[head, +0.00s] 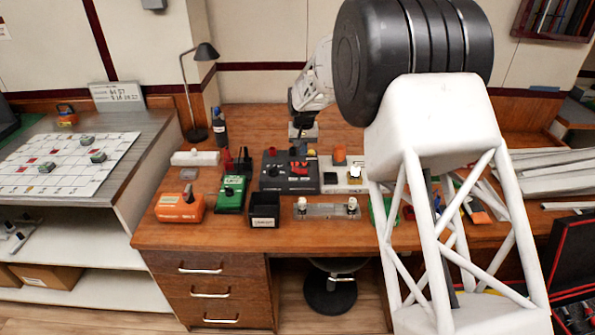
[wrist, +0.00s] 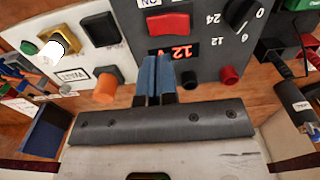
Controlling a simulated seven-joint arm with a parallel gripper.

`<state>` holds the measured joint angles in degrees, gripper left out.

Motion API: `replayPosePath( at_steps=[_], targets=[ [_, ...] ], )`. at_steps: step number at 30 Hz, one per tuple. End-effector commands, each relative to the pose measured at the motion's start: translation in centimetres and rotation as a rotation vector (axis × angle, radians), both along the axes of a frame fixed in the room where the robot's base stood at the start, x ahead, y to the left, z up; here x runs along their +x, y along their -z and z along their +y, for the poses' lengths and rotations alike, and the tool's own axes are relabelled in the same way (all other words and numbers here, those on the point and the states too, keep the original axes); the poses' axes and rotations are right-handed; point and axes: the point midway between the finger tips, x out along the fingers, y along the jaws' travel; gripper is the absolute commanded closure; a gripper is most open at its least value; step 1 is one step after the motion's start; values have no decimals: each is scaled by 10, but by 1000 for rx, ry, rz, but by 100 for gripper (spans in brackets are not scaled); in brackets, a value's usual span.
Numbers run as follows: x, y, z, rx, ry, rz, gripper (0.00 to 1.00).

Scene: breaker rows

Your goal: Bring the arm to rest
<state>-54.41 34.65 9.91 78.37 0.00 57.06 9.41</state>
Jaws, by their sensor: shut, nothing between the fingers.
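My gripper (wrist: 155,84) shows in the wrist view with its two blue fingers pressed together and nothing between them. In the head view my gripper (head: 300,141) hangs over the back of the desk, behind a dark grey supply box (head: 279,183). The wrist view shows this supply box (wrist: 205,66) below the fingers, with a red switch (wrist: 168,25), a lit red display and a dial. A pale panel box (wrist: 88,30) lies beside it, with an orange knob (wrist: 106,86). Whether the fingertips touch the supply box cannot be told.
On the desk (head: 240,245) stand an orange box (head: 180,208), a green meter (head: 231,190), a black bin (head: 264,212), a terminal strip (head: 327,211), a lamp (head: 206,52) and a bottle (head: 219,128). My arm hides part of the right side.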

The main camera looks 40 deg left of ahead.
Motion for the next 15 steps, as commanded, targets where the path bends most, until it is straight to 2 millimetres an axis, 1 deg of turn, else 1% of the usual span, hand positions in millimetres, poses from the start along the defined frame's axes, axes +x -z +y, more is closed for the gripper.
replayPosePath(
  at_steps=[11, 15],
  targets=[
    [0, -1, -1, 0, 1, 0, 100],
    [5, -6, -9, 1, 8, -1, 100]
  ],
)
